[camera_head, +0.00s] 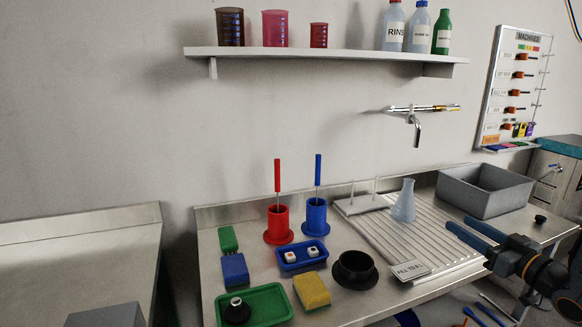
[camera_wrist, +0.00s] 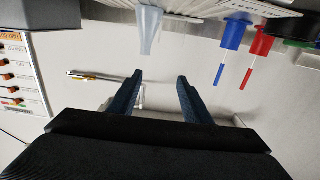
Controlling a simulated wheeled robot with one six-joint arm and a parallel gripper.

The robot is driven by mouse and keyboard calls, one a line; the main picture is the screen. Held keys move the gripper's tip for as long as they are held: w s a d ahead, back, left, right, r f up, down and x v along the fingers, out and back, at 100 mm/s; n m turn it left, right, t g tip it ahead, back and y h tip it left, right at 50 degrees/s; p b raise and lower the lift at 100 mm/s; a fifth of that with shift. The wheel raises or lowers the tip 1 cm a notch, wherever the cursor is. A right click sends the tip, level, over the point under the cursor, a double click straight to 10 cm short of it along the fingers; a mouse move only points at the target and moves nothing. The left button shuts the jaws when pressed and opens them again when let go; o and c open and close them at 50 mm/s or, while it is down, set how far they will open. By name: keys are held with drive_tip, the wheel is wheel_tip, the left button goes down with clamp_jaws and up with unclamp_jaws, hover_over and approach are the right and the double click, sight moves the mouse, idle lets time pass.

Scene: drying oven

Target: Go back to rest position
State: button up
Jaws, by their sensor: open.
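My gripper (camera_head: 458,223) is at the right of the head view, over the right end of the steel counter, with its two blue fingers pointing left and apart. In the wrist view my gripper (camera_wrist: 159,78) shows both fingers open, with nothing held between them. A pale conical flask (camera_head: 403,201) stands upright on the ribbed drainer, left of the fingers and apart from them. The flask also shows upside down in the wrist view (camera_wrist: 150,30), beyond the fingertips.
A grey basin (camera_head: 485,190) stands behind my gripper. A tap (camera_head: 415,125) juts from the wall. Red (camera_head: 278,223) and blue (camera_head: 316,216) brush holders, sponges and trays occupy the counter's left. A shelf (camera_head: 330,55) holds beakers and bottles; a machines board (camera_head: 514,88) hangs right.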

drive_tip(key=w+f+g+h, duration=0.1)
drive_tip(key=w+a+h, duration=0.1)
drive_tip(key=w+a+f+g+h, duration=0.1)
drive_tip(key=w, duration=0.1)
drive_tip(key=shift+a+f+m+g, duration=0.25)
drive_tip(key=shift+f+m+g, duration=0.05)
drive_tip(key=a+f+g+h, duration=0.1)
drive_tip(key=a+f+m+g+h, duration=0.1)
drive_tip(key=shift+s+a+g, duration=0.15)
drive_tip(key=shift+a+g, duration=0.2)
drive_tip(key=shift+g, duration=0.05)
drive_tip(key=s+a+g, duration=0.1)
drive_tip(key=s, duration=0.1)
drive_tip(key=s+a+f+m+g+h, duration=0.1)
drive_tip(key=a, duration=0.1)
drive_tip(key=s+a+f+g+h, duration=0.1)
drive_tip(key=s+a+g, duration=0.1)
drive_tip(key=shift+s+a, duration=0.15)
drive_tip(key=shift+s, duration=0.2)
drive_tip(key=s+a+g, duration=0.3)
drive_tip(key=s+a, duration=0.4)
drive_tip(key=s, duration=0.2)
drive_tip(key=s+a+m+g+y, duration=0.1)
drive_tip(key=s+a+g, duration=0.3)
drive_tip(key=s+a, duration=0.3)
drive_tip(key=s, duration=0.3)
drive_tip(key=shift+s+r+g, duration=0.15)
drive_tip(key=shift+s+g, duration=0.1)
drive_tip(key=shift+g, duration=0.05)
